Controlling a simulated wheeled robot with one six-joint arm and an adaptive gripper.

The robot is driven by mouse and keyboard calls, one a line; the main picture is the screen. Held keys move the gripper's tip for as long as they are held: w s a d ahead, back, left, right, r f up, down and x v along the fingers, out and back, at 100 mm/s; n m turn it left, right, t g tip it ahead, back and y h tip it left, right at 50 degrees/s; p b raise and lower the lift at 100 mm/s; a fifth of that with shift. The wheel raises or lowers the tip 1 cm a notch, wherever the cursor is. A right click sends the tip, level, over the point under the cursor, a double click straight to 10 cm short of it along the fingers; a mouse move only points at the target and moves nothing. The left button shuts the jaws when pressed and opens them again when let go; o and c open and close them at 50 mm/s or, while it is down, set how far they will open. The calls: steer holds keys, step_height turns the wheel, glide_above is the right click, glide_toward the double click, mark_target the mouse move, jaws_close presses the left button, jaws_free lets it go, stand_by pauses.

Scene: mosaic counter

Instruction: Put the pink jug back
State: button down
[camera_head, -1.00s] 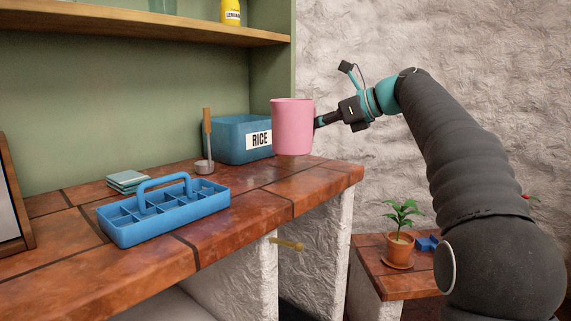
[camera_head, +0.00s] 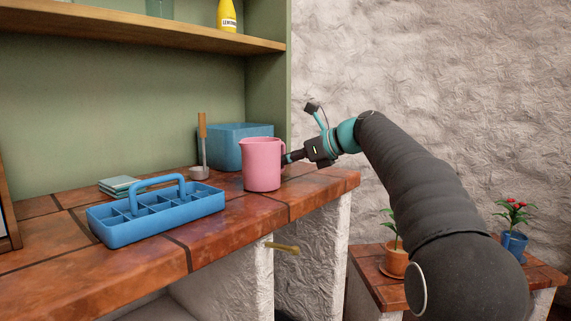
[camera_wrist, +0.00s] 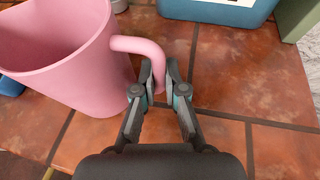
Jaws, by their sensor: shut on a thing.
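The pink jug (camera_head: 262,165) is upright at the right part of the tiled counter (camera_head: 330,186), in front of the blue rice bin. Its base looks at or just above the counter top; I cannot tell if it touches. In the wrist view the jug (camera_wrist: 62,62) fills the upper left, with its handle on the right side. My gripper (camera_head: 288,158) comes in from the right and is shut on the jug's handle. The fingers (camera_wrist: 160,82) also show in the wrist view, closed around the handle's lower part.
The blue bin (camera_head: 232,133) stands behind the jug. A ladle-like tool with a wooden handle (camera_head: 202,132), teal coasters (camera_head: 121,184) and a blue caddy (camera_head: 150,217) are to the left. A shelf (camera_head: 140,35) runs above. Bare tiles lie in front of the jug.

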steer(key=c, duration=1.2)
jaws_free()
steer(key=shift+f, duration=0.1)
steer(key=shift+c, duration=0.2)
steer(key=shift+r, duration=0.2)
steer(key=p+v, duration=0.1)
steer(key=v, duration=1.1)
steer(key=shift+s, duration=0.1)
